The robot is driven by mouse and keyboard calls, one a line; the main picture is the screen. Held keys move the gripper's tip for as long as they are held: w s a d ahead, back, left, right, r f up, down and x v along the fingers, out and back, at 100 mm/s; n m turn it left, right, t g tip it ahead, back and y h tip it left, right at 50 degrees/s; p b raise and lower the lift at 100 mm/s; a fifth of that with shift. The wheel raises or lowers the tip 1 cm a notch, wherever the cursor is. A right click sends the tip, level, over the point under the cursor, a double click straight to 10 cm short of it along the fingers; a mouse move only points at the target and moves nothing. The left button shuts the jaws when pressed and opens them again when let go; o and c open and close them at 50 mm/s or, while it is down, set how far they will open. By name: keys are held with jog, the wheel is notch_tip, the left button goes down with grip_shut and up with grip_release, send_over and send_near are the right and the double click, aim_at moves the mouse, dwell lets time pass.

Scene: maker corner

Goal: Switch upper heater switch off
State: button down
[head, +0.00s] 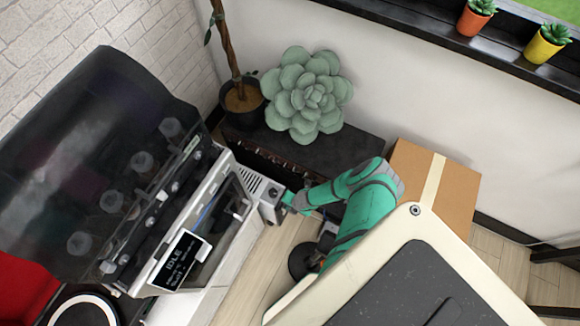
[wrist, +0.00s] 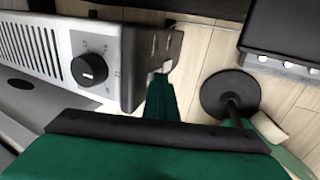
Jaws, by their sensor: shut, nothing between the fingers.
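A pale grey control box (head: 270,207) sits on the side of a white machine in the head view. In the wrist view the box (wrist: 117,45) fills the upper left and carries a round black knob (wrist: 89,69) with small marks around it. No part labelled as the upper heater switch is legible. My green gripper (head: 288,201) is shut and empty at the right end of the box. In the wrist view its fingertips (wrist: 161,82) are beside the box's end face, right of the knob. Whether they touch it I cannot tell, and the end face is partly hidden.
The machine's display (head: 181,259) reads IDLE under a dark clear hood (head: 95,150). A dark low cabinet (head: 330,148) bears a large succulent (head: 306,95). A cardboard box (head: 458,190) stands right of my arm. A black round base (wrist: 228,95) is on the wooden floor.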

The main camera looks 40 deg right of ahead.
jog(key=shift+w+a+r, duration=0.3)
jog(key=shift+w+a, duration=0.05)
jog(key=shift+w, duration=0.3)
jog(key=shift+r, duration=0.8)
jog(key=s+d+r, duration=0.2)
jog(key=s+r, duration=0.4)
jog(key=r, duration=0.4)
jog(key=shift+d, duration=0.2)
jog(key=shift+s, duration=0.1)
